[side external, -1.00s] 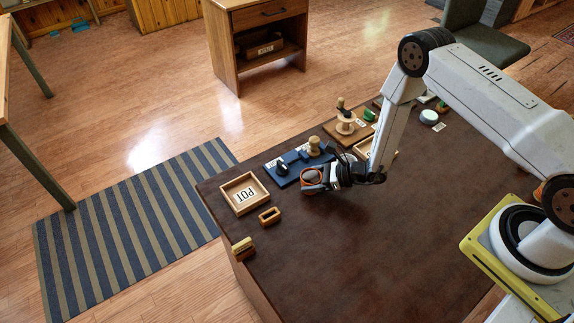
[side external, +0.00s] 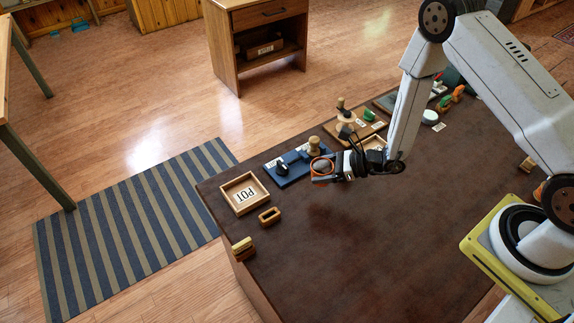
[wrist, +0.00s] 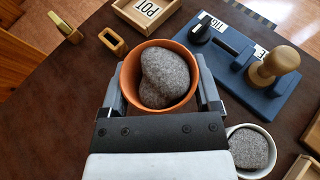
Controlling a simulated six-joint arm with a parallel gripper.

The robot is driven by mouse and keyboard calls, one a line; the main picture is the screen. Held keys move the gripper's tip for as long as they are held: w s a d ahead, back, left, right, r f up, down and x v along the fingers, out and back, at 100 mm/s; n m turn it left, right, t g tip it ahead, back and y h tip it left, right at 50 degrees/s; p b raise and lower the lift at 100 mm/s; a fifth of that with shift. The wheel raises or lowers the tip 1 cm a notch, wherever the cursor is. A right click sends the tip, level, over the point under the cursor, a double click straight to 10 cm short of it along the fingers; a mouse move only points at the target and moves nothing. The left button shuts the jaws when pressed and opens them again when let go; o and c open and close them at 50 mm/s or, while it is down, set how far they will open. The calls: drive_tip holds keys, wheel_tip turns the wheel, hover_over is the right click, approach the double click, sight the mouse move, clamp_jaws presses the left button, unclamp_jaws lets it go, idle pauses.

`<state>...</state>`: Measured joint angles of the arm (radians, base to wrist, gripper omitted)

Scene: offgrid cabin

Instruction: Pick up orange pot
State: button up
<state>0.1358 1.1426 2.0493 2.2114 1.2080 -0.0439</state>
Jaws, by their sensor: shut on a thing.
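The orange pot (wrist: 128,86) is between the two fingers of my gripper (wrist: 160,88) in the wrist view, with rounded grey speckled stones (wrist: 168,76) inside it. My gripper is shut on the pot's sides. In the side external view the orange pot (side external: 322,174) shows as an orange rim at the end of my gripper (side external: 328,168), seemingly held above the dark tabletop near the blue board. Its underside is hidden in the wrist view.
A wooden tray labelled POT (side external: 232,203) and a wooden ring (side external: 270,216) lie left of the gripper. A blue board (wrist: 238,72) with knobs is close by. A white pot (wrist: 233,132) with a stone stands beside the gripper. The front table area is clear.

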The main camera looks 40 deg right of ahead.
drive_tip(key=s+r, duration=0.2)
drive_tip(key=s, duration=0.1)
drive_tip(key=s+d+r, duration=0.1)
drive_tip(key=s+r, duration=0.1)
drive_tip(key=s, duration=0.2)
drive_tip(key=s+r, duration=0.2)
drive_tip(key=s, duration=0.1)
drive_tip(key=shift+s+d, duration=0.25)
drive_tip(key=shift+s, duration=0.05)
drive_tip(key=shift+w, duration=0.1)
drive_tip(key=w+a+n+g+y, duration=0.1)
drive_tip(key=w+a, duration=0.2)
drive_tip(key=a, duration=0.1)
drive_tip(key=w+a+n+g+y, duration=0.1)
drive_tip(key=w+a+n+g, duration=0.1)
drive_tip(key=a, duration=0.3)
drive_tip(key=w+a+n+g, duration=0.1)
drive_tip(key=w+a, duration=0.3)
drive_tip(key=shift+w+a+r+y, duration=0.1)
drive_tip(key=shift+a+r+y, duration=0.15)
drive_tip(key=shift+r+y, duration=0.15)
drive_tip(key=shift+w+f, duration=0.1)
